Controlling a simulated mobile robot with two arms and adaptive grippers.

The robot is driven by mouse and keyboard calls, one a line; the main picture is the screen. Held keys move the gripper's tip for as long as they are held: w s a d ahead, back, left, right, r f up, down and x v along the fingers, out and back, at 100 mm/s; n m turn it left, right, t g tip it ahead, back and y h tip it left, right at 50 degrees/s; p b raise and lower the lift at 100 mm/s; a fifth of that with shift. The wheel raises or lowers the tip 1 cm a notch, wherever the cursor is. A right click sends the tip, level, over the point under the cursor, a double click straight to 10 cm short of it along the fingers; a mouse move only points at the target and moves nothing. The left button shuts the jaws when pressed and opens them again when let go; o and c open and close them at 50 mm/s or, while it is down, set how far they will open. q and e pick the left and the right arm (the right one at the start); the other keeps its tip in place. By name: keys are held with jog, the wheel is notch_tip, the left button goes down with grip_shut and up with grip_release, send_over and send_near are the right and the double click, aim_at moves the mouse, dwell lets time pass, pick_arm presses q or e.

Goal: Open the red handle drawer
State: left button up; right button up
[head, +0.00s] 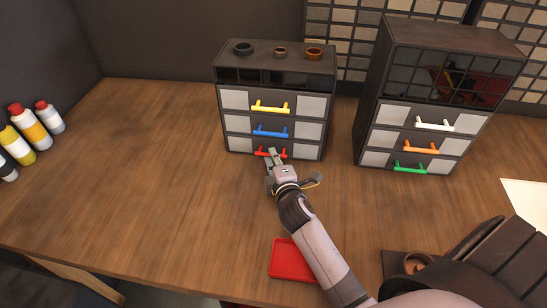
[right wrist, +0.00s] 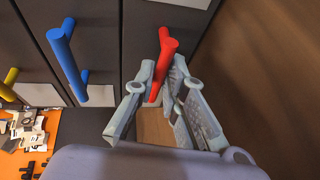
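The red handle (head: 270,153) is on the bottom drawer of the left dark cabinet (head: 233,75). That drawer looks flush with the cabinet front. My right gripper (head: 271,158) is at this handle, reaching up from the front. In the right wrist view, the red handle (right wrist: 161,70) lies between the two fingertips of my right gripper (right wrist: 162,80). The fingers have come together on it and appear to touch both sides. My left gripper is not in view.
Above are the blue handle (head: 271,131) and yellow handle (head: 269,107). A second cabinet (head: 450,38) stands to the right. Bottles (head: 30,126) are at the left. A red tray (head: 290,262) lies beside my right arm. The tabletop left of the arm is clear.

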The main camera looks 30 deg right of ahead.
grip_shut()
dwell(0.4)
